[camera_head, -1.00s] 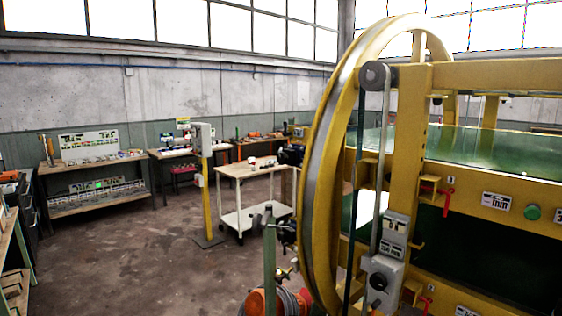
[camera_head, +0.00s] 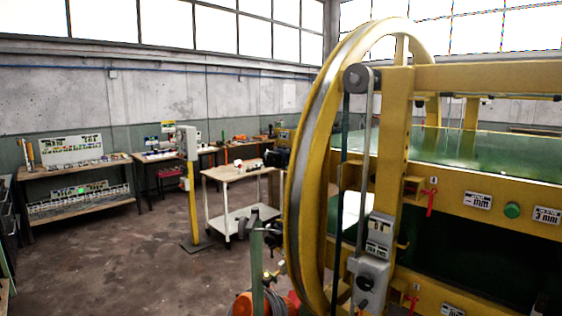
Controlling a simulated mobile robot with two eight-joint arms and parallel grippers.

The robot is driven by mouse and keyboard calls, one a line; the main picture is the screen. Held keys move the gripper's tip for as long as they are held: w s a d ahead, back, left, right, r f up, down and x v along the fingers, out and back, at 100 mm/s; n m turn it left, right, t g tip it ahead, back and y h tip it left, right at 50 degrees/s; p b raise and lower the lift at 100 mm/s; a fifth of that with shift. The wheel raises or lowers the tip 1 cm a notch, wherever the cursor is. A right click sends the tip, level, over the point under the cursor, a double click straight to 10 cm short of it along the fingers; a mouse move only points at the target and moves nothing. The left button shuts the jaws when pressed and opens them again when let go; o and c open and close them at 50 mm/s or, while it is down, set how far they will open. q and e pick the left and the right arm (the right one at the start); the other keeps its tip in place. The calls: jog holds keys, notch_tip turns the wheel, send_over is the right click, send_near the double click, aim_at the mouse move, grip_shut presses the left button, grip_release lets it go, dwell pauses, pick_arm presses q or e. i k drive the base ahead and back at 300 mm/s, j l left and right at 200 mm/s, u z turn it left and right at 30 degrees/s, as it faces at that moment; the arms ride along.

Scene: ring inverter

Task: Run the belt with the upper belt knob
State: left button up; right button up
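The yellow ring inverter (camera_head: 396,140) fills the right side, with a large ring (camera_head: 303,190) at its left end. An upper green belt surface (camera_head: 470,153) lies behind the yellow rail, with a dark green one (camera_head: 440,251) below. A round green knob (camera_head: 512,210) sits on the upper rail between two white labels. A grey box (camera_head: 369,272) with a dark knob (camera_head: 366,284) is on the front post. I cannot tell which is the upper belt knob. Red levers (camera_head: 431,198) are on the frame. Neither gripper is in view.
A white cart (camera_head: 236,215) and a yellow post with a grey box (camera_head: 188,145) stand left of the ring. A grey-green post (camera_head: 257,250) and an orange thing (camera_head: 245,303) are close in front of it. Workbenches line the wall. Floor (camera_head: 130,260) at left is clear.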

aim_at(268, 160)
jog(key=i+j+z, duration=0.3)
jog(key=i+j, duration=0.35)
jog(key=i, duration=0.25)
jog(key=i+j+z, duration=0.25)
jog(key=i+j, duration=0.6)
